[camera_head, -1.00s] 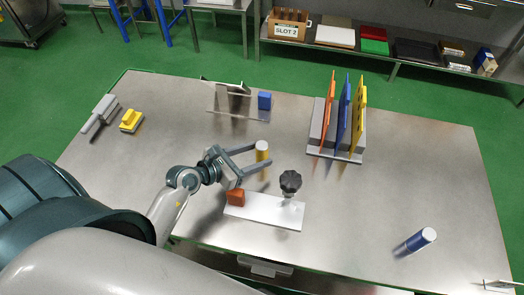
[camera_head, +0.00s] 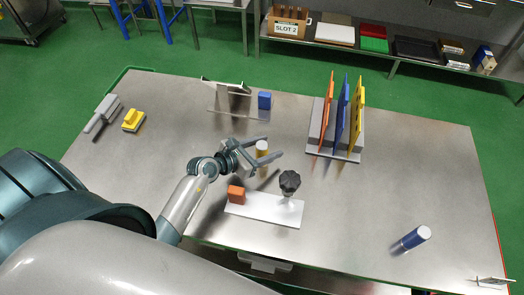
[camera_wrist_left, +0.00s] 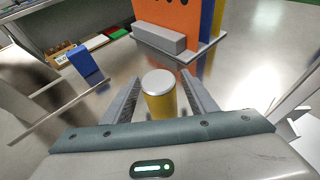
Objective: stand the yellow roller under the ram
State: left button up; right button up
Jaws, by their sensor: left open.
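The yellow roller (camera_head: 262,154) stands upright on the metal table, with a pale round top. My left gripper (camera_head: 274,146) is open, with one finger on each side of the roller. In the left wrist view the roller (camera_wrist_left: 160,98) stands between the two fingers (camera_wrist_left: 160,82), and gaps show beside it. A white base plate (camera_head: 262,208) lies nearer me, carrying an orange block (camera_head: 236,193) and a black knob (camera_head: 290,181) on a short post. I cannot tell for sure which part is the ram. My right gripper is not in view.
A rack with orange, blue and yellow upright panels (camera_head: 343,115) stands behind right. A blue block (camera_head: 264,100) sits by a metal stand (camera_head: 232,95) at the back. A blue roller (camera_head: 411,238) is at right. A yellow block (camera_head: 132,120) is at left. The table's right middle is clear.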

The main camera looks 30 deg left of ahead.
pick_arm(q)
jog(key=shift+x, duration=0.9)
grip_shut()
notch_tip(320, 180, up, 10)
jog(key=b, duration=0.1)
dwell(0.4)
dwell(0.3)
